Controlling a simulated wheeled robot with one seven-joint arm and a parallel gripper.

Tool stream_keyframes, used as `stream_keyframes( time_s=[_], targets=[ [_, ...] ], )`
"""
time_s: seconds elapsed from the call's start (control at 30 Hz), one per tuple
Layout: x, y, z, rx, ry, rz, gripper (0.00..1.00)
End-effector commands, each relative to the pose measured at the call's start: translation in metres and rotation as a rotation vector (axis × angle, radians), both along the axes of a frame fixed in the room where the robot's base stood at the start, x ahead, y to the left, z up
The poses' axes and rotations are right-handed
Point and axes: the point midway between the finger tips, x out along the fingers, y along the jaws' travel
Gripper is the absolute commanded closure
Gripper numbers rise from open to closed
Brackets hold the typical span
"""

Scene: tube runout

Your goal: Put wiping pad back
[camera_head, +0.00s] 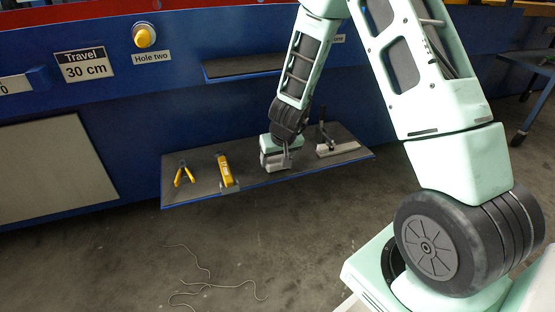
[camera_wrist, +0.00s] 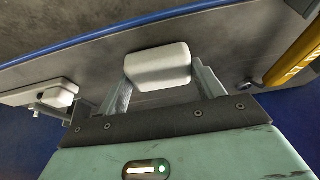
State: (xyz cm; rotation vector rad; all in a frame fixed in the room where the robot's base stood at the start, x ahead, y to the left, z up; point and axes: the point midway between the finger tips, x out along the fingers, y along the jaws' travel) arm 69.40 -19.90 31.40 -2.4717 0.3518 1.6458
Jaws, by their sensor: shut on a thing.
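The wiping pad (camera_wrist: 158,66) is a pale, rounded block, seen in the wrist view between the two fingers of my gripper (camera_wrist: 160,84). The fingers are shut on its sides. In the head view my gripper (camera_head: 276,158) is low over the middle of the dark shelf (camera_head: 205,190), with the pad mostly hidden by it. The pad is at or just above the shelf surface; I cannot tell whether it touches.
On the shelf, a yellow tool (camera_head: 225,170) and yellow-handled pliers (camera_head: 184,173) lie left of my gripper. A grey block with a dark upright handle (camera_head: 338,149) stands to the right. A smaller shelf (camera_head: 243,66) juts from the blue panel above.

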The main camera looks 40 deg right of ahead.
Motion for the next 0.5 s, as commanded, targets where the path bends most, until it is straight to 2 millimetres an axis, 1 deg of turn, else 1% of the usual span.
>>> stream_keyframes(
  time_s=[0.13, 0.17, 0.2, 0.23, 0.5],
  targets=[
    [-0.0001, 0.0001, -0.0045, 0.000, 0.001, 0.000, 0.58],
    [-0.0001, 0.0000, -0.0031, 0.000, 0.000, -0.001, 0.24],
    [-0.0001, 0.0001, -0.0029, 0.000, 0.000, -0.001, 0.13],
    [-0.0001, 0.0000, -0.0029, 0.000, 0.000, 0.000, 0.11],
    [-0.0001, 0.0001, -0.0018, 0.000, 0.000, 0.000, 0.11]
  ],
)
